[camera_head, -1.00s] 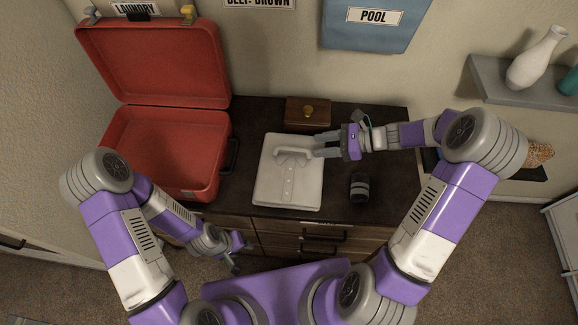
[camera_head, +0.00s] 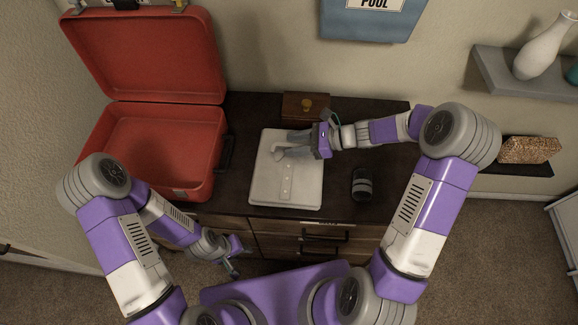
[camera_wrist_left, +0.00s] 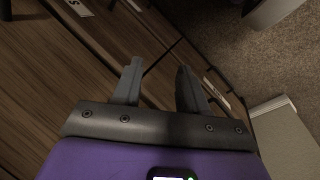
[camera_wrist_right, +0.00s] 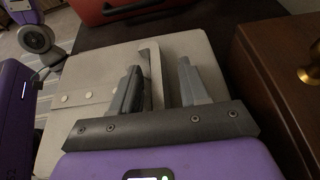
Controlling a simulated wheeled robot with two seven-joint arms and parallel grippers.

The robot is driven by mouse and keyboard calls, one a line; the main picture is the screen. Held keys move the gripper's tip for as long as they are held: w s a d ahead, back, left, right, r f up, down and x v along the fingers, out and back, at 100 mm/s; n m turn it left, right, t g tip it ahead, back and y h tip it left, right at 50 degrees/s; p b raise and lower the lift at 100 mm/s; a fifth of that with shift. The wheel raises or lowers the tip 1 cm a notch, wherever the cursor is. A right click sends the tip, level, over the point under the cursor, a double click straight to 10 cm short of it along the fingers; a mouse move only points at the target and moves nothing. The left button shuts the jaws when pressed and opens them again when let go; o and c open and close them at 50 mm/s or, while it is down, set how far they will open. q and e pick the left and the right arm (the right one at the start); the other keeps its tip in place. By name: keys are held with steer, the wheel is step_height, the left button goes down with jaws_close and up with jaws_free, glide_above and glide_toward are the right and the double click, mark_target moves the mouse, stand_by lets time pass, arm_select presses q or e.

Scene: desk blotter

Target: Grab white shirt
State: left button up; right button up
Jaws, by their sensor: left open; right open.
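The white shirt (camera_head: 288,186) lies folded on the dark dresser top, with its collar toward the wall and a line of buttons down the front. My right gripper (camera_head: 290,146) is open over the collar end of the shirt. In the right wrist view the shirt (camera_wrist_right: 85,90) fills the left and middle, and the open fingers (camera_wrist_right: 160,85) straddle the raised collar edge; I cannot tell whether they touch it. My left gripper (camera_head: 236,258) is open and empty, low in front of the dresser drawers. In the left wrist view its fingers (camera_wrist_left: 160,85) have nothing between them.
An open red suitcase (camera_head: 160,114) stands left of the shirt. A small wooden box (camera_head: 304,98) with a knob sits behind it. A dark cylindrical object (camera_head: 362,184) stands to the right. A grey shelf (camera_head: 540,82) with vases is on the right wall.

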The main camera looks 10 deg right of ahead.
jaws_close()
steer(key=shift+r, duration=0.15)
